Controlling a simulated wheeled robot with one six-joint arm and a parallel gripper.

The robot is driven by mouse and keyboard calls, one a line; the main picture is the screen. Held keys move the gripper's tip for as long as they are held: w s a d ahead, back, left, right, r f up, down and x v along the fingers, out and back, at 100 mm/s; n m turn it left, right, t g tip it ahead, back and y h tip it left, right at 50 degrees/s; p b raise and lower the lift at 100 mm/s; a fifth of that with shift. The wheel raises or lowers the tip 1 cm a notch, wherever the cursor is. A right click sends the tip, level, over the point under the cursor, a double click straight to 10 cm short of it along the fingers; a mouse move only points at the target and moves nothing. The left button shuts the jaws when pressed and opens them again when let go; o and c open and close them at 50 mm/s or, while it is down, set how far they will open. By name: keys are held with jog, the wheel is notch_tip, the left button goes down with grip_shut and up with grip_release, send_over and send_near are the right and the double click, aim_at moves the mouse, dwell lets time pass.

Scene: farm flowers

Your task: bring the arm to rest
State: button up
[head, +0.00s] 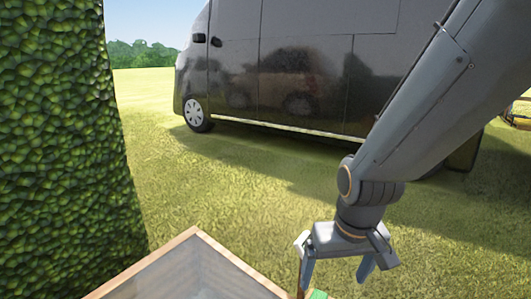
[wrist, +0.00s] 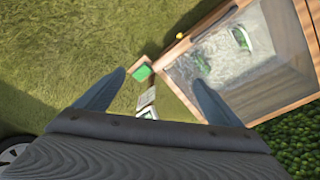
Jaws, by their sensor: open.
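My gripper (head: 335,280) hangs low in the head view, pointing down over the grass, just right of a wood-rimmed box. In the wrist view my gripper (wrist: 160,77) has its two fingers spread wide, with nothing held between them. A thin brown and whitish thing shows beside its left finger in the head view; I cannot tell what it is. The arm reaches down from the upper right, bent at the wrist.
The wood-rimmed box (wrist: 188,45) holds small green things. A small green-topped item (wrist: 143,72) and pale items (wrist: 147,97) lie near it. A tall hedge (head: 65,140) stands left, a dark van (head: 290,65) behind. Grass (head: 240,175) between is open.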

jog(key=s+a+r+n+g+y+p, duration=0.1)
jog(key=s+a+r+n, duration=0.25)
jog(key=s+a, duration=0.4)
jog(key=s+a+r+n+g, duration=0.1)
jog(key=s+a+r+n, duration=0.1)
jog(key=s+a+r, duration=0.4)
jog(key=d+r+m+p, duration=0.2)
jog(key=d+r+p, duration=0.4)
jog(key=p, duration=0.6)
jog(key=d+r+m+h+p, duration=0.1)
jog(key=d+r+m+p, duration=0.1)
jog(key=d+r+p, duration=0.4)
jog(key=s+d+r+m+p, duration=0.1)
jog(key=d+r+p, duration=0.5)
jog(key=r+p, duration=0.8)
jog(key=m+p, duration=0.1)
jog(key=p, duration=0.4)
jog(key=shift+d+m, duration=0.2)
jog(key=shift+m, duration=0.15)
jog(key=shift+o, duration=0.5)
jog(key=shift+r, duration=0.1)
